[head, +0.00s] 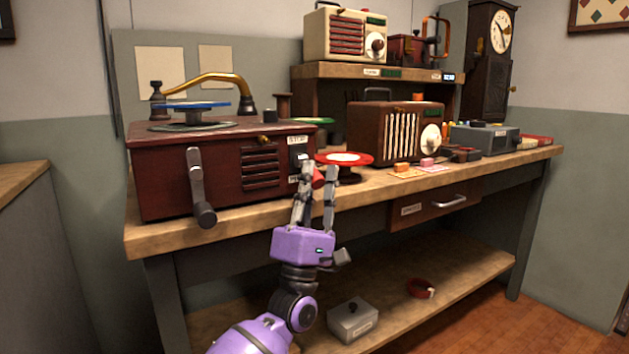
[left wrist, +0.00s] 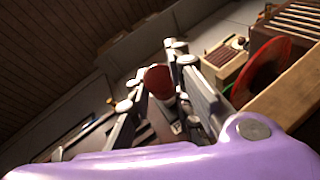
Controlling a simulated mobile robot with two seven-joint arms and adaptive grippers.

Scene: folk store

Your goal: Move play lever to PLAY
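The record player (head: 215,170) is a dark red wooden box at the left of the bench, with a blue disc on top. The play lever's red knob (head: 318,178) shows at the right end of its front, near a white STOP label (head: 298,141). My left gripper (head: 318,168) is raised in front of this corner, with its fingers apart on either side of the knob. In the left wrist view the red knob (left wrist: 158,80) lies between the spread fingers. The lever's shaft is mostly hidden by the fingers. My right gripper is not in view.
A crank handle (head: 200,185) juts from the record player's front left. A red disc on a stand (head: 345,159) is close to the right of my fingers. A brown radio (head: 397,131) stands further right. The space before the bench is free.

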